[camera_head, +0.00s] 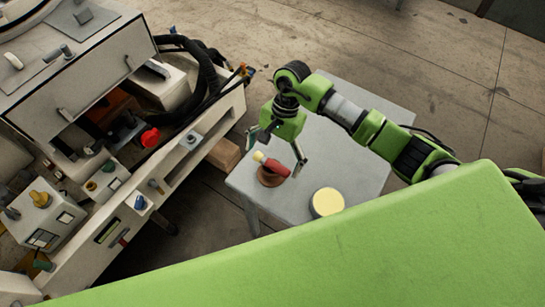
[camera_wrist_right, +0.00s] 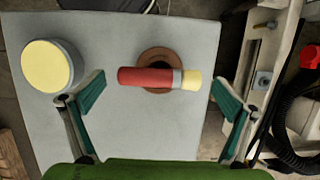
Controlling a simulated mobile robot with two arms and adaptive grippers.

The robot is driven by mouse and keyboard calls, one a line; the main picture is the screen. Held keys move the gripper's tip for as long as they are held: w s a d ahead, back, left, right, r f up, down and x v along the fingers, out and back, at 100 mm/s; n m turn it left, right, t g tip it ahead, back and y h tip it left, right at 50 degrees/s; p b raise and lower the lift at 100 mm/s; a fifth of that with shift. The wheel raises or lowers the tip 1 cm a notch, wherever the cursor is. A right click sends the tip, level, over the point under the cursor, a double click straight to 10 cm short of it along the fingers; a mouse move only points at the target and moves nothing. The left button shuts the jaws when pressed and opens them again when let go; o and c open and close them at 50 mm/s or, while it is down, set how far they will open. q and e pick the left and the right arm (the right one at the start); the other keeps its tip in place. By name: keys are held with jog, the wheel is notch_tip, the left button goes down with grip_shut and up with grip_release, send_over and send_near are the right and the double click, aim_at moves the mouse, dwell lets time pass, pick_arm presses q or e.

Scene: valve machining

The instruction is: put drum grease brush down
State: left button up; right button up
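The drum grease brush (camera_head: 271,165) has a red handle and a pale yellow tip. It lies on its side across a round brown holder (camera_head: 268,180) on the grey table. In the right wrist view the brush (camera_wrist_right: 150,77) lies crosswise over the brown holder (camera_wrist_right: 157,54), its yellow tip to the right. My right gripper (camera_head: 275,150) is open above the brush; in the wrist view its two teal-padded fingers (camera_wrist_right: 160,110) stand wide apart with nothing between them touching. My left gripper is not in view.
A round tin with pale yellow contents (camera_head: 327,202) stands on the grey table (camera_head: 335,150), also seen in the wrist view (camera_wrist_right: 48,66). A machine with valves, knobs and black hoses (camera_head: 195,75) stands left of the table. The table's far part is clear.

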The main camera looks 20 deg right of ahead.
jog(key=shift+r, duration=0.1)
jog(key=shift+r+p, duration=0.25)
jog(key=shift+p, duration=0.15)
jog(key=b+v, duration=0.3)
jog(key=v, duration=0.9)
jog(key=shift+f, duration=0.1)
